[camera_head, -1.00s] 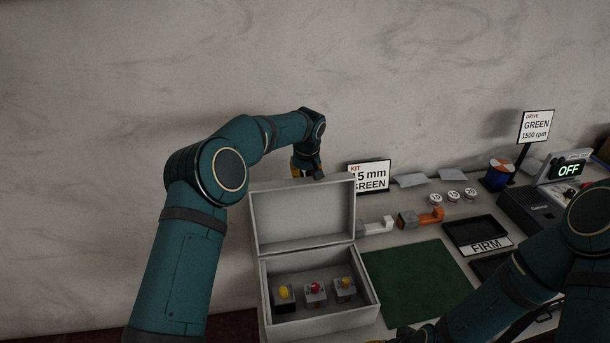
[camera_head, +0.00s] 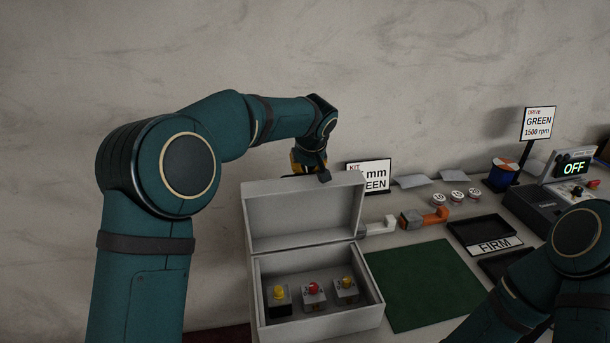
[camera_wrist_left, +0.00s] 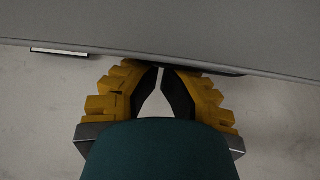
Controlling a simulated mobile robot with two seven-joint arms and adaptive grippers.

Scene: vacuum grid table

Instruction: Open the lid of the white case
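The white case (camera_head: 258,299) stands left of the green mat in the head view. Its lid (camera_head: 300,217) is up, standing above the back edge, so the inside shows. Several small grey blocks with yellow and red tops sit inside (camera_head: 313,293). My left gripper (camera_head: 314,172) is behind the lid's top edge, its fingers partly hidden. In the left wrist view its fingertips (camera_wrist_left: 160,70) come together with nothing visible between them, just at the edge of a grey panel, probably the lid (camera_wrist_left: 200,30). Contact cannot be told. My right gripper is out of view.
A kit sign (camera_head: 375,173) stands just right of the lid. The green mat (camera_head: 422,284) lies right of the case and is clear. Beyond it are dark trays (camera_head: 481,228), an orange-grey part (camera_head: 425,217) and a device reading OFF (camera_head: 573,168). My right arm crosses the lower right.

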